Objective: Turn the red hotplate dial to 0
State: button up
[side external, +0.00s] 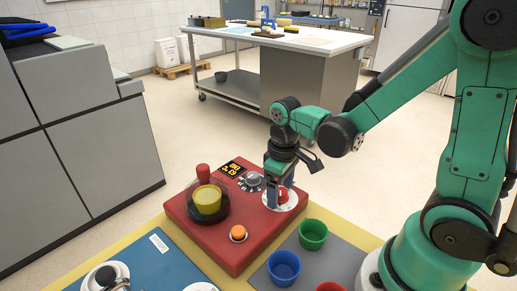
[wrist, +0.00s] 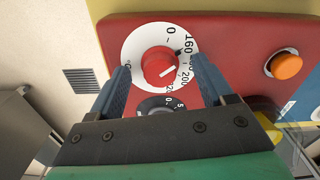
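The red hotplate dial (wrist: 159,68) sits on a round white scale plate (wrist: 134,48) printed with numbers, including 0 and 160. In the side external view the dial (side external: 283,196) is partly hidden by my gripper (side external: 280,190). My gripper (wrist: 160,68) is open, with one blue finger on each side of the dial. Gaps show between fingers and dial in the wrist view. The dial is on a red panel (side external: 222,252).
A black dial (side external: 252,181) is close beside the red one. Green (side external: 313,235) and blue (side external: 284,267) cups stand to the front right.

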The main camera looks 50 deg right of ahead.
grip_shut()
jog(key=shift+n, duration=0.3)
jog(key=n, duration=0.3)
jog(key=shift+n, duration=1.7)
jog(key=shift+o, duration=0.6)
grip_release()
